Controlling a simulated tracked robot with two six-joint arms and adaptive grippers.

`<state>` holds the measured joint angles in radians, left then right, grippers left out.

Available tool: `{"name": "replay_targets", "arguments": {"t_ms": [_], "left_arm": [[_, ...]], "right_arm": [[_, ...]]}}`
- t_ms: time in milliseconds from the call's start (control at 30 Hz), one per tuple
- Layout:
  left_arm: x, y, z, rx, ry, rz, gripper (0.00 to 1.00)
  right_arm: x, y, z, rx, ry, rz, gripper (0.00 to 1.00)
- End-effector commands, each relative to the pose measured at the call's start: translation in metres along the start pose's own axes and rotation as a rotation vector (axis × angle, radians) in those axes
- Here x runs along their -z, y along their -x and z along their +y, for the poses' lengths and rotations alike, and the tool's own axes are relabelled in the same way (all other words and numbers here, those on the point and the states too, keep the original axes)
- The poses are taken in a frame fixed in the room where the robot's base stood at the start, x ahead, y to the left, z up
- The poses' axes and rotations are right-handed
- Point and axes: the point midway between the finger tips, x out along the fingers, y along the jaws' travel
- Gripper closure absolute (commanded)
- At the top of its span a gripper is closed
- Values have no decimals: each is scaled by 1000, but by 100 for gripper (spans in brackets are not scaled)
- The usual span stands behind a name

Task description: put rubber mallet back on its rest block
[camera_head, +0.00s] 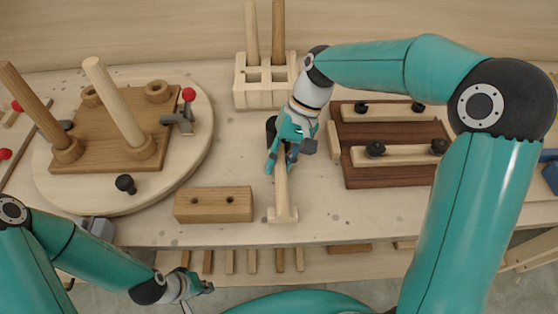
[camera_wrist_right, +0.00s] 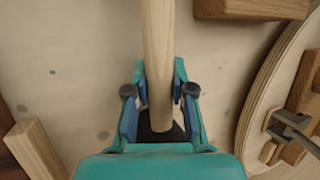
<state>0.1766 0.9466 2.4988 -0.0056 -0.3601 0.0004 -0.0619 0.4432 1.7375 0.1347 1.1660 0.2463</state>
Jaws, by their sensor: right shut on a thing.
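The rubber mallet has a pale wooden handle (camera_head: 282,187) and a black head (camera_head: 271,128), partly hidden behind my right gripper (camera_head: 280,160). The right gripper is shut on the handle close to the head. In the right wrist view the handle (camera_wrist_right: 157,45) runs up between the blue finger pads of the gripper (camera_wrist_right: 160,95), with the black head (camera_wrist_right: 160,133) below. The handle's front end reaches a small pale block (camera_head: 283,215), apparently the rest block, near the table's front edge. I cannot tell whether they touch. My left gripper (camera_head: 195,291) hangs low at front left, its fingers unclear.
A round turntable (camera_head: 190,150) with upright dowels is further left. A slotted pale holder (camera_head: 261,98) stands behind, and a dark board with clamped strips (camera_head: 390,175) is to the right.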

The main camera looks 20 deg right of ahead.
Motion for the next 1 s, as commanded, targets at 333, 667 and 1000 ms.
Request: {"name": "replay_targets", "arguments": {"t_ms": [333,667,1000], "left_arm": [[0,0,0,0,0,0,100],[0,0,0,0,0,0,100],[0,0,0,0,0,0,100]], "right_arm": [[0,1,0,1,1,1,48],[0,1,0,-1,0,-1,48],[2,45,0,1,0,5,48]]}}
